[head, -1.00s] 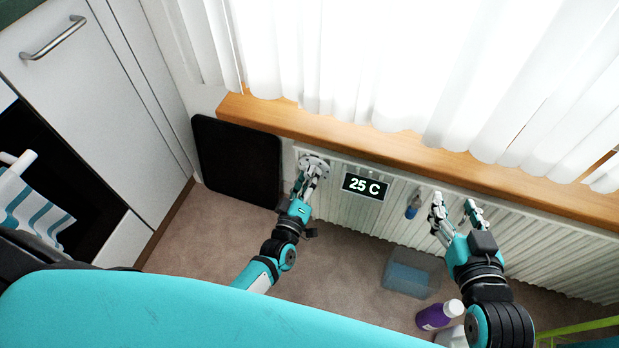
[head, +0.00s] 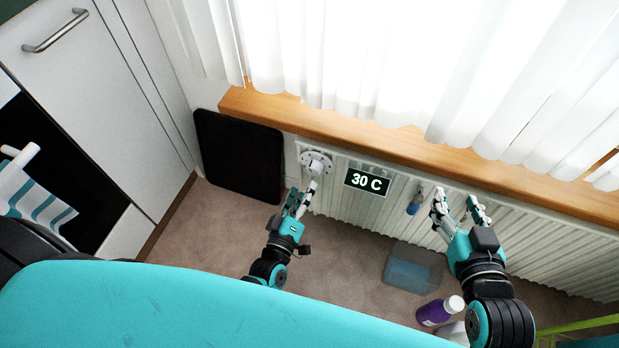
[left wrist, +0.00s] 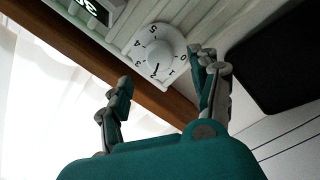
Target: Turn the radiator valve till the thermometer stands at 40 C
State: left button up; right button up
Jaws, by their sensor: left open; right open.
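The radiator valve (head: 316,160) is a white round knob on a pale dial plate at the radiator's left end. In the left wrist view the knob (left wrist: 158,48) has numbers around it, and its dark mark appears to point near the 2. The thermometer (head: 367,182) is a black display reading 30 C, right of the valve. My left gripper (head: 299,200) is open and empty, just below the valve; its fingers (left wrist: 165,72) stand apart with the knob beyond them. My right gripper (head: 458,203) is open and empty in front of the radiator.
A wooden sill (head: 400,150) runs above the radiator (head: 345,211), with white blinds over it. A black panel (head: 238,155) leans left of the valve. A blue bin (head: 412,270) and a purple bottle (head: 433,313) stand on the floor near my right arm.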

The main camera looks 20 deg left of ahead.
pick_arm(q)
jog(key=s, duration=0.6)
jog(key=shift+w, duration=0.1)
dwell(0.3)
